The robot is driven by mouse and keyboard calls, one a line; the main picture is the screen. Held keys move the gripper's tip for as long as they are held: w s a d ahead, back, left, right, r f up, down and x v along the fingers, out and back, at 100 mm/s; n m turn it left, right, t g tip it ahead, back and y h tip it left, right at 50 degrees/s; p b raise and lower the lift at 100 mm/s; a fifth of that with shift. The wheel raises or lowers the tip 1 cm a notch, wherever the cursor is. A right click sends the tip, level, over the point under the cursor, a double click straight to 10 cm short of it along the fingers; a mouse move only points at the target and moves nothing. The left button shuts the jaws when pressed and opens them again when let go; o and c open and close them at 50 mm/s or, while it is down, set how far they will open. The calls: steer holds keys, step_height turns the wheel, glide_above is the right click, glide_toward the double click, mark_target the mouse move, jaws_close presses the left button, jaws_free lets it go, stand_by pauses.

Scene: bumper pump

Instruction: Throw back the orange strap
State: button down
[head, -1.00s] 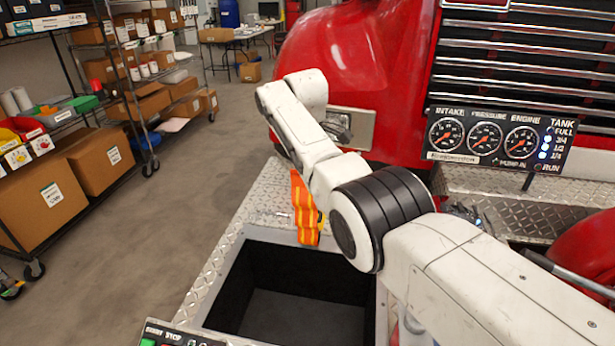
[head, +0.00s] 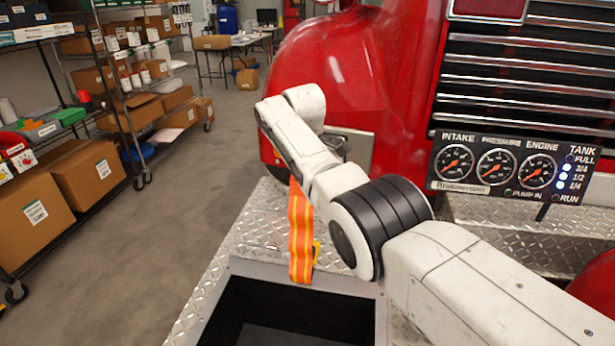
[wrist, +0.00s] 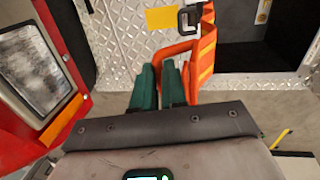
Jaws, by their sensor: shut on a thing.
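The orange strap (head: 300,238) has yellow stripes and hangs down from behind my arm to the back rim of the open bumper compartment in the head view. A yellow piece shows beside its lower end. In the wrist view the strap (wrist: 207,55) runs up along the right of my fingers to a dark buckle (wrist: 188,18). My gripper (wrist: 159,88) has green fingers and is shut on the strap, with an orange fold at the fingertips. In the head view the fingers are hidden behind my arm.
The dark open compartment (head: 228,310) lies below the strap, set in diamond-plate bumper (head: 265,215). The red truck fender (head: 325,75) stands behind my arm, and the gauge panel (head: 510,168) is at right. Shelves with boxes (head: 35,212) stand left, across clear floor.

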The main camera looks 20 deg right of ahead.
steer(key=shift+s+d+f, duration=0.15)
steer(key=shift+d+f, duration=0.15)
steer(key=shift+f, duration=0.35)
steer(key=c, duration=1.4)
jaws_free()
steer(key=shift+w+d+f, duration=0.15)
steer(key=shift+w+f, duration=0.05)
steer(key=shift+w, duration=0.05)
steer(key=shift+o, duration=1.1)
steer(key=shift+r, duration=0.15)
step_height(320, 180, up, 11)
steer(key=s+a+b, duration=0.1)
steer(key=shift+s+a+b, duration=0.25)
steer(key=shift+b, duration=0.05)
